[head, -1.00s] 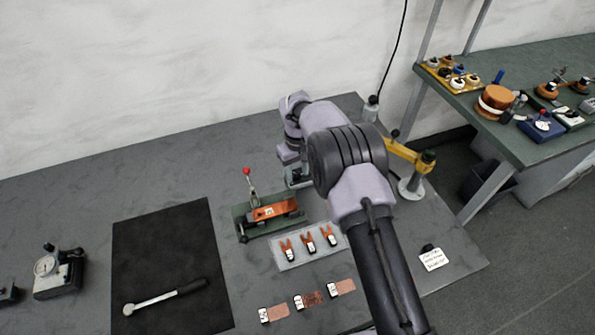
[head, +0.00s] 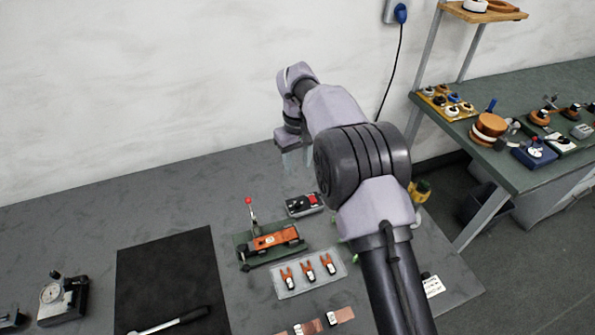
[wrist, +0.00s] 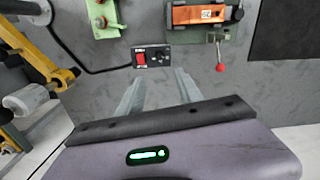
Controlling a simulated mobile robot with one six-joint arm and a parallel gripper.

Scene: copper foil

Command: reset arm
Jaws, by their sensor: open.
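My gripper (head: 297,158) is at the end of my raised arm, above the back of the grey bench. In the wrist view my gripper (wrist: 157,84) shows two pale fingers spread apart with nothing between them. Beyond the fingertips, on the bench below, lies a small black control box (wrist: 153,57) with a red switch. The control box also shows in the head view (head: 304,205), below and apart from my gripper.
An orange clamp fixture (head: 272,240) with a red-knobbed lever stands on the bench. A tray (head: 309,274) holds orange forked pieces. Copper strips (head: 341,316) lie in front. A torque wrench (head: 172,321) rests on a black mat (head: 168,268). A yellow arm stand (wrist: 45,75) is nearby.

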